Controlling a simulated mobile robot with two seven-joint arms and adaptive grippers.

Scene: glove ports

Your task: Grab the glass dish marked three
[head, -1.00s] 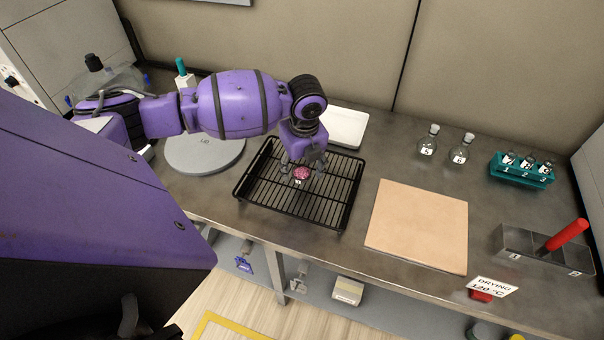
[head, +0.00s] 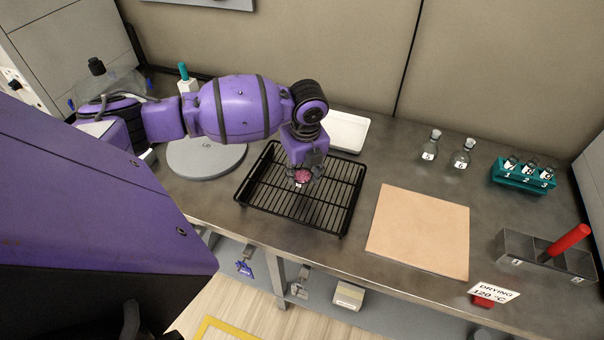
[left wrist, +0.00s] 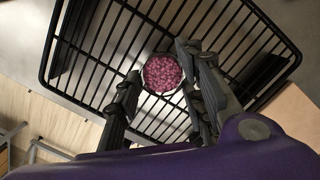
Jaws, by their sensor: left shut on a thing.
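A small round dish of pink beads (head: 302,176) is at the black wire rack, with a small white label on its near side too small to read. It also shows from above in the left wrist view, where the pink beads (left wrist: 163,73) fill it. My left gripper (head: 303,178) is shut on this dish, with its fingers on opposite sides; the fingers also show in the left wrist view (left wrist: 160,85). The gripper hides part of the dish's rim. My right gripper is not in view.
The black wire rack (head: 260,207) stands on the grey bench. A grey round plate (head: 205,160) is to its left and a white tray (head: 347,131) behind it. A tan board (head: 420,230), flasks (head: 430,146), a teal tube rack (head: 522,177) and a metal holder (head: 548,262) are to the right.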

